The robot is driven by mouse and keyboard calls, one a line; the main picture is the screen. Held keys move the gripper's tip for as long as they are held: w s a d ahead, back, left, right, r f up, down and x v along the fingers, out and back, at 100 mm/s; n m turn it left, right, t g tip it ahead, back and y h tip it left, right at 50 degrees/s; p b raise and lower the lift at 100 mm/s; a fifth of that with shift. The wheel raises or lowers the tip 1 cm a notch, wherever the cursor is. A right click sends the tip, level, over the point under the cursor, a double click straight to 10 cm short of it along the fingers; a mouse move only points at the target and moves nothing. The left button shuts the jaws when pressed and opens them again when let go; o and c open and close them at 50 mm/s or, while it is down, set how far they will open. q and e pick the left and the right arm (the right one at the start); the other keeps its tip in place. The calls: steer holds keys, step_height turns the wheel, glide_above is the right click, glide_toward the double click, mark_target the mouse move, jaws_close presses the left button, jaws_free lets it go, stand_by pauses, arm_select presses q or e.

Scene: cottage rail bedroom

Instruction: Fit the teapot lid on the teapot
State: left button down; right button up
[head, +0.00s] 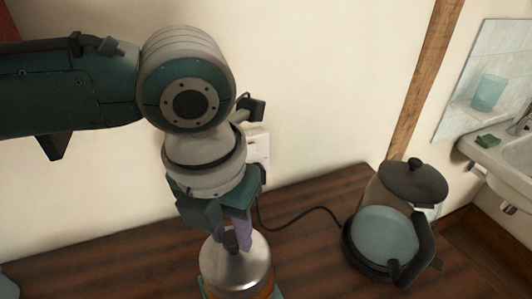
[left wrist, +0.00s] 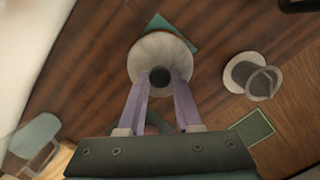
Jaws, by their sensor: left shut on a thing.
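The silver, dome-shaped teapot lid (head: 235,268) has a dark knob on top and shows at the bottom of the head view. It also shows from above as a pale disc in the left wrist view (left wrist: 160,52). My left gripper (head: 233,240) points down, its purple fingers shut on the knob (left wrist: 160,77). A sliver of orange-brown, probably the teapot (head: 268,291), shows under the lid's right edge. The lid hides most of it, so I cannot tell whether the lid is seated or just above. My right gripper is not in view.
A kettle (head: 383,235) with a dark handle stands to the right on the wooden top (head: 310,200). Its cord runs to a wall socket (head: 258,146). A teal mat (left wrist: 180,30) lies beneath the lid. A pale cup (left wrist: 250,77) and a green square (left wrist: 253,127) lie to its right.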

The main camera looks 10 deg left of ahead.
arm_select(q)
steer(key=c, duration=0.5)
jaws_free()
steer(key=r, duration=0.3)
steer(key=s+r, duration=0.1)
steer(key=r, duration=0.5)
steer(key=shift+s+a+r, duration=0.1)
steer(key=shift+s+r, duration=0.05)
steer(key=shift+r, duration=0.25)
